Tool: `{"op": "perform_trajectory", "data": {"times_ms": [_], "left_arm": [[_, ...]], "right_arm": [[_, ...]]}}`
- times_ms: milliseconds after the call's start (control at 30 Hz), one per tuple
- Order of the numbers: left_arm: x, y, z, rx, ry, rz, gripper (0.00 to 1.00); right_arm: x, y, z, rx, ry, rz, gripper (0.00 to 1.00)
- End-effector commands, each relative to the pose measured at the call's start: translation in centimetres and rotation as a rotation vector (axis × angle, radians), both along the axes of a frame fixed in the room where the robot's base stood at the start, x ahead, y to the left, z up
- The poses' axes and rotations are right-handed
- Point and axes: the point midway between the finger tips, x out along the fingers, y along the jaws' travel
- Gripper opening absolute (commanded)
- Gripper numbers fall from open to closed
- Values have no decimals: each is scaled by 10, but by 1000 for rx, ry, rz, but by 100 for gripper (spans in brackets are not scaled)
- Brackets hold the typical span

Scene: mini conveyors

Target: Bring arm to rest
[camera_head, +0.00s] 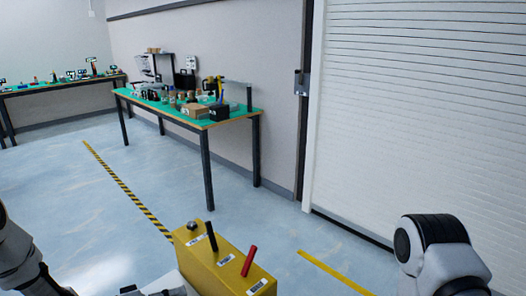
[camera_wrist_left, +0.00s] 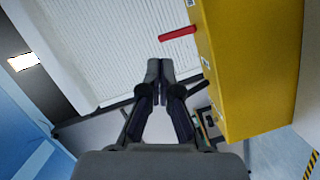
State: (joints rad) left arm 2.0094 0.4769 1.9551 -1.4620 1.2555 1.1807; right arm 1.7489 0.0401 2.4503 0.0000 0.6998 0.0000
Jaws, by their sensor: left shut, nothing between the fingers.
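My left arm (camera_head: 18,255) comes in at the lower left of the head view. Its gripper (camera_wrist_left: 158,75) shows in the wrist view with both fingertips together, shut and empty. In the head view only a small dark part of this gripper shows at the bottom edge, left of a yellow control box (camera_head: 218,268). The box also fills the right of the wrist view (camera_wrist_left: 255,65), beside the fingers and apart from them in the picture. My right arm (camera_head: 440,250) shows as a white and black joint at the lower right; its gripper is out of view.
The box carries a red lever (camera_head: 249,261), a black lever (camera_head: 211,236) and a silver knob (camera_head: 192,225). A green-topped table (camera_head: 237,116) with several items stands by the wall; another table (camera_head: 60,87) is far left. A white shutter (camera_head: 420,110) stands right. Open floor (camera_head: 70,190) lies left.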

Motion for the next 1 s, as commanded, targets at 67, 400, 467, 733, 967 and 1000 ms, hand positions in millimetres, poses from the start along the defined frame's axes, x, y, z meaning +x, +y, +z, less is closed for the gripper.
{"op": "perform_trajectory", "data": {"times_ms": [67,400,467,733,967,1000], "left_arm": [[-8,-11,-11,10,28,-29,0],[-59,-54,-93,128,294,45,0],[-73,-56,-114,198,344,81,0],[-198,-13,-209,820,600,146,0],[-280,49,-213,1263,712,-47,0],[-281,49,-213,1275,695,-81,0]], "right_arm": [[1,0,1,0,-2,0,40],[1,0,1,0,-2,0,40],[1,0,1,0,-2,0,40],[1,0,1,0,-2,0,40],[1,0,1,0,-2,0,40],[1,0,1,0,-2,0,40]]}}
